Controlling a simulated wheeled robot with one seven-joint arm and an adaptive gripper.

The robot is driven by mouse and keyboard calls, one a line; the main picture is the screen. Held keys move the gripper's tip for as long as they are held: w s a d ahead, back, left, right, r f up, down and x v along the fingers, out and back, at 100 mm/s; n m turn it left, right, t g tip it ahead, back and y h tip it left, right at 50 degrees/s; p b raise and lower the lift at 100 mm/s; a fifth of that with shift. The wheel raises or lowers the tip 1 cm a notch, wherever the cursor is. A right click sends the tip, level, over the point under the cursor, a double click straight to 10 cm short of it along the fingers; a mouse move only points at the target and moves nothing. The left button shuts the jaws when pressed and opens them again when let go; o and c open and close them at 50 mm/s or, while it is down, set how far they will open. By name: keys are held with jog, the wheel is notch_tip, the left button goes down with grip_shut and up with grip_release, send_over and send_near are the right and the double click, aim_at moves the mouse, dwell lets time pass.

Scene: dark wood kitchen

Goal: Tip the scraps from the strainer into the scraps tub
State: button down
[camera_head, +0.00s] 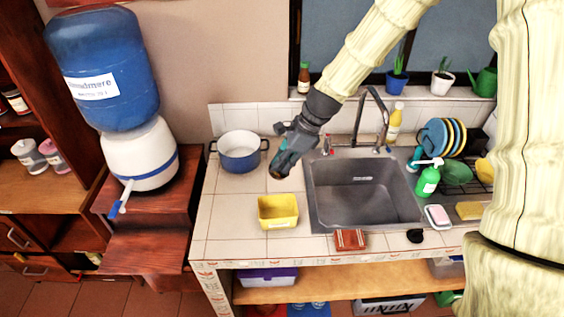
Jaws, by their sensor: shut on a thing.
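My gripper (284,160) is over the tiled counter, left of the sink, pointing down and to the left. It is shut on a small dark, brownish thing (277,173), which I take to be the strainer. It is mostly hidden by the gripper, and I cannot make out any scraps in it. A yellow open tub (278,223), which looks like the scraps tub, stands on the counter. In the picture it is just below the gripper, and the held thing appears above its back rim, apart from it.
A blue pot (239,165) stands left of the gripper. The steel sink (315,205) with its tap (385,120) is to the right. A reddish-brown cloth (350,240) lies at the counter's front edge. A green soap bottle (428,180) and dish rack are farther right. The counter's front left is clear.

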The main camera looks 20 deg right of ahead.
aim_at(284, 176)
jog(key=shift+s+d+f+t+y, duration=0.15)
jog(key=shift+d+y, duration=0.1)
jog(key=shift+y, duration=0.3)
jog(key=shift+d+f+t+y, duration=0.1)
jog(key=shift+d+t+y, duration=0.1)
jog(key=shift+y, duration=0.35)
jog(key=shift+d+y, duration=0.2)
jog(key=shift+y, duration=0.2)
jog(key=shift+s+d+f+t+y, duration=0.15)
jog(key=shift+t+y, duration=0.1)
jog(key=shift+y, duration=0.15)
jog(key=shift+d, duration=0.1)
jog(key=f+y+b, duration=0.1)
jog(key=y+b, duration=0.1)
jog(key=t+y+b, duration=0.1)
jog(key=y, duration=0.1)
jog(key=d+f+y+b, duration=0.1)
jog(key=b, duration=0.1)
jog(key=shift+s+f+t+y+b, duration=0.1)
jog(key=shift+f+t+y+b, duration=0.2)
jog(key=shift+f+y, duration=0.1)
jog(key=y+b, duration=0.1)
jog(key=b, duration=0.3)
jog(key=y+b, duration=0.1)
jog(key=b, duration=0.3)
jog(key=shift+d+f+t, duration=0.3)
jog(key=shift+f, duration=0.1)
